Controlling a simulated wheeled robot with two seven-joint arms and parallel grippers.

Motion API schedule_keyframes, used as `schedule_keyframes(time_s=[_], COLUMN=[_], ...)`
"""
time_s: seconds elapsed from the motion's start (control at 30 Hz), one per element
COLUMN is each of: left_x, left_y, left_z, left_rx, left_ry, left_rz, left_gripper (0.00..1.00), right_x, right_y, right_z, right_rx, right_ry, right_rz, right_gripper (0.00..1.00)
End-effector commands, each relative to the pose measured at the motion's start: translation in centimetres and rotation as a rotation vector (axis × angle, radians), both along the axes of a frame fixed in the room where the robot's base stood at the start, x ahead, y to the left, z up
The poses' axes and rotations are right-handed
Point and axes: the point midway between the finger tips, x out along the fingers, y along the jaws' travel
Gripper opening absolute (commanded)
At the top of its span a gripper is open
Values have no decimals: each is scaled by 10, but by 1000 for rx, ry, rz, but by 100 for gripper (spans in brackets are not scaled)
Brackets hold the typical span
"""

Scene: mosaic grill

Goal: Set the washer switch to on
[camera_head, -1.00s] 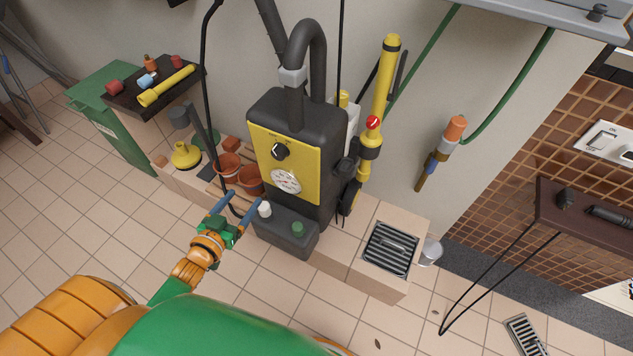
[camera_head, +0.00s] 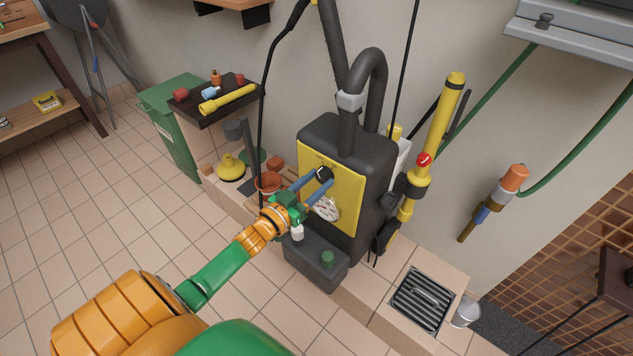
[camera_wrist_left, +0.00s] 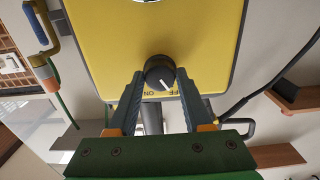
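The washer (camera_head: 340,143) is a dark grey machine with a yellow front panel (camera_head: 345,190). Its switch is a round black knob (camera_head: 324,173), seen close in the left wrist view (camera_wrist_left: 159,70). The knob's white pointer is directed down and slightly right in that view, towards the upside-down OFF label (camera_wrist_left: 178,92); the ON label (camera_wrist_left: 148,93) is to its left. My left gripper (camera_head: 320,178) is open, with its blue fingertips on either side of the knob and a gap between them. Whether they touch it, I cannot tell. My right gripper is not in view.
A round gauge (camera_head: 326,208) is below the knob on the panel. A dark box with white and green caps (camera_head: 315,262) stands in front of the washer. A terracotta pot (camera_head: 268,183) and a yellow plunger-like item (camera_head: 231,168) are to the left. A metal grate (camera_head: 421,301) lies to the right.

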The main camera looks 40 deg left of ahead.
Motion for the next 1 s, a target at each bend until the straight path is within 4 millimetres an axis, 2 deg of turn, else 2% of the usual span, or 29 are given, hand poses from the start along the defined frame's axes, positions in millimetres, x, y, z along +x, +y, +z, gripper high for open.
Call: schedule_keyframes(time_s=[0.03, 0.1, 0.17, 0.57, 1.0], left_x=[0, 0, 0, 0, 0], left_y=[0, 0, 0, 0, 0], left_z=[0, 0, 0, 0, 0], left_rx=[0, 0, 0, 86, 466], left_ry=[0, 0, 0, -7, -37], left_rz=[0, 0, 0, 1, 1], left_gripper=[34, 15, 0, 0, 0], right_x=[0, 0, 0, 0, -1], right_y=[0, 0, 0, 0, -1], right_z=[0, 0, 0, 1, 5], right_rx=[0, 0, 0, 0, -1], right_ry=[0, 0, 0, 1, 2], right_rz=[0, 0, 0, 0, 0], right_gripper=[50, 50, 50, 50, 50])
